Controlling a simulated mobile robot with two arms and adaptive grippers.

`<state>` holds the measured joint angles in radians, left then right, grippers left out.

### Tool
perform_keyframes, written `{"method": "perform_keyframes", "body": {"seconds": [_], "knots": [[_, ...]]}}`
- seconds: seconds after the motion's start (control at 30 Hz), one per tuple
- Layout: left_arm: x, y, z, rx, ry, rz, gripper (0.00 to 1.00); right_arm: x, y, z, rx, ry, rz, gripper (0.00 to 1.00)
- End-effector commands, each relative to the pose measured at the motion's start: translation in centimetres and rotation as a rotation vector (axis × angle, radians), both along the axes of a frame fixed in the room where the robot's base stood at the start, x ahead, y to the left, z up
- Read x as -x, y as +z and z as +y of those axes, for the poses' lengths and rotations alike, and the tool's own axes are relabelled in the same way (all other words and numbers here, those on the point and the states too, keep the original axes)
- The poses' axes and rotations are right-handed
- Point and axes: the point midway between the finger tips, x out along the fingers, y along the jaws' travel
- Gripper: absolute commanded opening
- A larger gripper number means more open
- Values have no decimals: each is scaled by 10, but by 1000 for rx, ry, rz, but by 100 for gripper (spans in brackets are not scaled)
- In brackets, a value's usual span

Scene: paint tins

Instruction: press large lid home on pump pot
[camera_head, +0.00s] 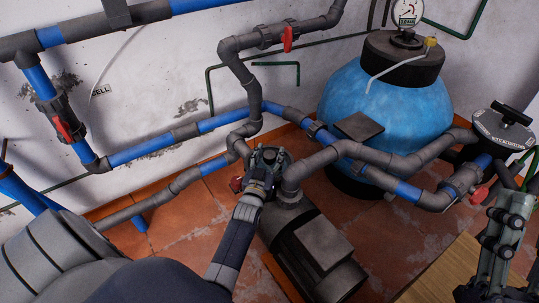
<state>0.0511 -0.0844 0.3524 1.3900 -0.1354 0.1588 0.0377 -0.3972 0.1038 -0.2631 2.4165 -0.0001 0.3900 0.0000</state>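The pump (315,255) stands on the tiled floor in the lower middle. At its upper left end is a dark round piece (270,156) where the pump pot is; I cannot tell lid from pot there, nor whether the lid sits flush. My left gripper (261,177) is right at this piece, reaching from below and overlapping it. Its fingers are small and dark against the pot, so their opening and any contact are unclear. My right gripper (507,215) is at the right edge, away from the pump, partly cut off; its opening is unclear.
Grey and blue pipes (160,149) run around the pump, with red valve handles (288,39). A blue tank (378,110) with a gauge stands behind. A dark-topped fitting (505,125) is at right. A wooden surface (440,276) lies at lower right.

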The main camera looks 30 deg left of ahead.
Motion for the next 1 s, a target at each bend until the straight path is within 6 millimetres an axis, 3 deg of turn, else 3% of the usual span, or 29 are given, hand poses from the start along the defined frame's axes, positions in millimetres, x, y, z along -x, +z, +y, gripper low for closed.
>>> {"method": "perform_keyframes", "body": {"seconds": [0.37,0.8,1.0], "knots": [[3,-1,-1,0,0,1,58,0,-1,0,1,1,3,40],[62,-1,-21,-1,-1,1,58,0,0,0,0,0,1,40],[71,0,-24,-1,0,-1,58,0,0,0,0,0,0,40]]}}
